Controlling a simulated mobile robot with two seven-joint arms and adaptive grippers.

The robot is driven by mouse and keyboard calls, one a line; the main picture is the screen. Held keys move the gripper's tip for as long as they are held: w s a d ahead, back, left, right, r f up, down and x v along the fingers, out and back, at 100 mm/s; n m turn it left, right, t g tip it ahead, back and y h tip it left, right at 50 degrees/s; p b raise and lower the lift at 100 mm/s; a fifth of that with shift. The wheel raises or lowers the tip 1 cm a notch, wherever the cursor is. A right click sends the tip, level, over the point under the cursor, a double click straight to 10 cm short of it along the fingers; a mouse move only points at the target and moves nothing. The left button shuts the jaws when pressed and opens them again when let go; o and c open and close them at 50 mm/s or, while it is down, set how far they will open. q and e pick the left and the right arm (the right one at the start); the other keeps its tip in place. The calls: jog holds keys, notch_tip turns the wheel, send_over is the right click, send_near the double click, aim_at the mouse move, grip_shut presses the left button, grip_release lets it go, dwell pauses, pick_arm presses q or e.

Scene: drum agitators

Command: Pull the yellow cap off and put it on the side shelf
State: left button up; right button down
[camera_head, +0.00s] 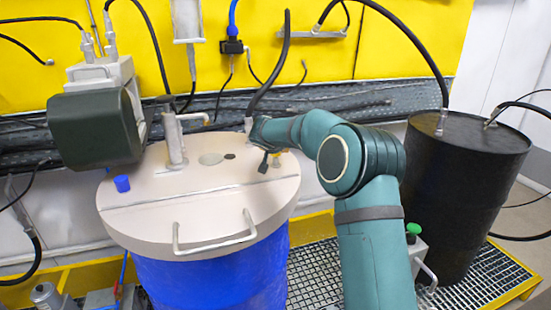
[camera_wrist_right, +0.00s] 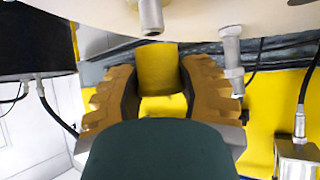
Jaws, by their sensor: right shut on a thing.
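The yellow cap (camera_wrist_right: 157,68) shows between the two brown padded fingers of my right gripper (camera_wrist_right: 160,88) in the right wrist view. The gripper is shut on it. I cannot tell whether the cap touches the lid. My left gripper is not in view. I cannot make out which surface is the side shelf.
The lid tops a blue drum (camera_head: 215,275) and carries a blue cap (camera_head: 122,184), a metal pipe fitting (camera_head: 175,140) and a front handle (camera_head: 215,245). A dark motor (camera_head: 95,128) overhangs its left. A black drum (camera_head: 465,180) stands right. Black hoses hang behind.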

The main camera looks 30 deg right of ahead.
jog(key=shift+r+p, duration=0.4)
jog(key=shift+r, duration=0.5)
